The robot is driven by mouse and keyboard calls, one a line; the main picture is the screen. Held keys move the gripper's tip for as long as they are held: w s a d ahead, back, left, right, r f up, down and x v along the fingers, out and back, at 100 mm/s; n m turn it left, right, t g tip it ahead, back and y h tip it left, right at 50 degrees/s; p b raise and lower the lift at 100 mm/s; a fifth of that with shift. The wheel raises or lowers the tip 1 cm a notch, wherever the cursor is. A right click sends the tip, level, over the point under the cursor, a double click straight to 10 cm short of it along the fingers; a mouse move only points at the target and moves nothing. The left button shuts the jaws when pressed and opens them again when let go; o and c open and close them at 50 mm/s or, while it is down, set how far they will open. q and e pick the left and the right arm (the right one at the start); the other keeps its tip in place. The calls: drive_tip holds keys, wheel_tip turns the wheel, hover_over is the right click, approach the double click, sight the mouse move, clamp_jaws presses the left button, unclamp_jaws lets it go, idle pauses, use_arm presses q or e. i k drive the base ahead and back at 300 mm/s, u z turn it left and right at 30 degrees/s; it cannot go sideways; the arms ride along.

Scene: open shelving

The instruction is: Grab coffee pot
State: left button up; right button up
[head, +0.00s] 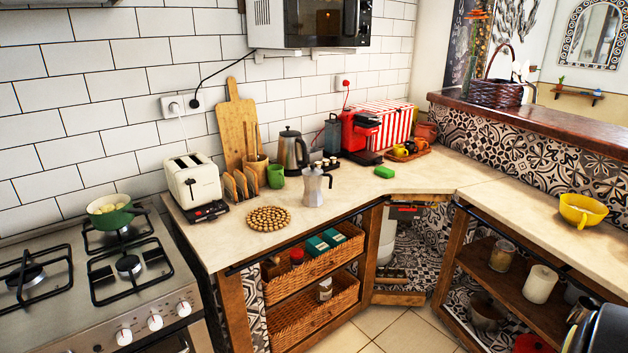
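A silver coffee pot (313,188) with a black handle on its right side stands upright on the beige counter (345,205), near its front edge. It is left of the counter's inner corner. A round woven trivet (268,218) lies to its left, and a green mug (276,177) stands behind it to the left. A steel and black kettle (290,152) stands farther back. Nothing covers the coffee pot from this view. Neither of my grippers shows in the head view.
A white toaster (193,180) and a gas stove with a green pan (111,215) are on the left. Wicker baskets (312,310) sit below the counter. A dark rounded object (602,330) fills the lower right corner.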

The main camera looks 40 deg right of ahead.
sight(312, 175)
drive_tip(key=u, duration=0.1)
drive_tip(key=k, duration=0.4)
drive_tip(key=z, duration=1.2)
drive_tip(key=i, duration=2.45)
drive_tip(key=u, duration=0.95)
